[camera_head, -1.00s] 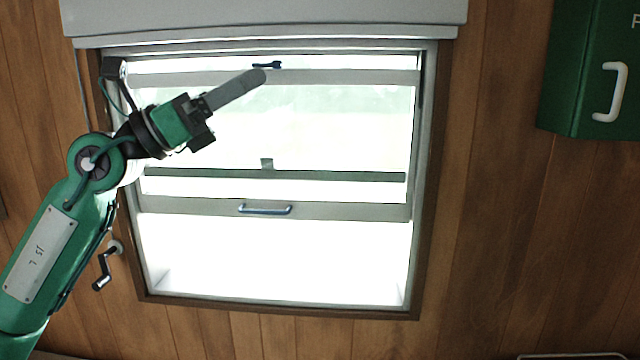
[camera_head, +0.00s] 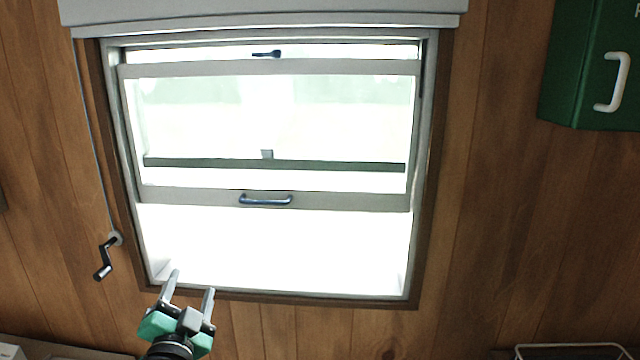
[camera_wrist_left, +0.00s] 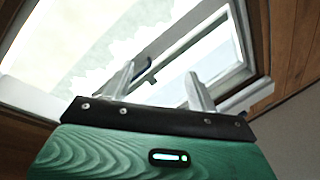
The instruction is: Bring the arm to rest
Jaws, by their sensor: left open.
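My left gripper (camera_head: 189,291) shows at the bottom left of the head view, in front of the lower left corner of the window frame. Its two grey fingers point up and stand apart, with nothing between them. In the left wrist view the gripper's two fingers (camera_wrist_left: 160,90) are also spread and empty, with the window behind them. My right gripper is in neither view.
The window (camera_head: 264,200) has its sash raised, with a bright opening below. A crank handle (camera_head: 106,257) hangs on the wall left of it. A green cabinet (camera_head: 565,70) is at the upper right. A wire-rimmed object (camera_head: 570,347) shows at the lower right.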

